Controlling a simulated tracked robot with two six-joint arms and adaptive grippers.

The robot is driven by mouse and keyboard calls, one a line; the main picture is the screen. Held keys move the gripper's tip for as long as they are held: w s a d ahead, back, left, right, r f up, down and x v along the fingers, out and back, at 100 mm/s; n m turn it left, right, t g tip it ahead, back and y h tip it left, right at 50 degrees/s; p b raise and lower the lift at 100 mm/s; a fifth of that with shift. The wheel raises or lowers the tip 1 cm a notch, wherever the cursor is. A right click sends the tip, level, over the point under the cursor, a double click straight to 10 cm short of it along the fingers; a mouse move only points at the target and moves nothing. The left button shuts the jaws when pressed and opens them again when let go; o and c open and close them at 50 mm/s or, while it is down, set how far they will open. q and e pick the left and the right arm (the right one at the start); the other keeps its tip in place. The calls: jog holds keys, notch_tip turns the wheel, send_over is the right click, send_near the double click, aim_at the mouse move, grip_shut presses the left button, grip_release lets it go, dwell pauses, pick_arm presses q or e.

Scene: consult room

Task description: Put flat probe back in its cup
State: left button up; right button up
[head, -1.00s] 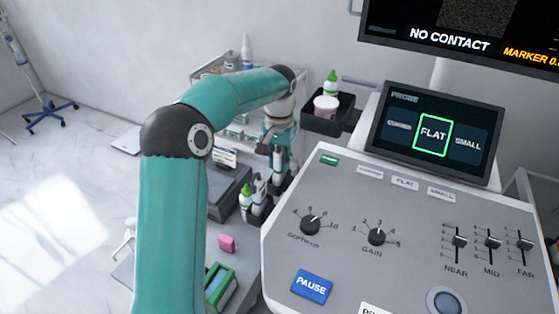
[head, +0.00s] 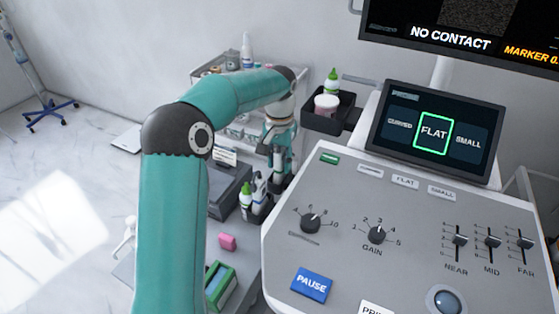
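My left arm reaches over from the left and its gripper (head: 277,172) points down beside the console's left edge, next to a dark holder (head: 259,213). The fingertips are small and partly hidden, so I cannot tell whether they are open or shut on something. White upright items (head: 260,188) stand in the holder beside a green-capped bottle (head: 246,201). I cannot make out for sure which thing is the flat probe, or its cup. The touch screen (head: 434,134) shows FLAT outlined in green. My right gripper is not in view.
The console panel (head: 340,262) with knobs and sliders fills the right. A black tray (head: 328,122) holds a tub and a green-capped bottle. A trolley stands behind my arm.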

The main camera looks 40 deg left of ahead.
pick_arm(q)
jog(key=shift+o, duration=1.1)
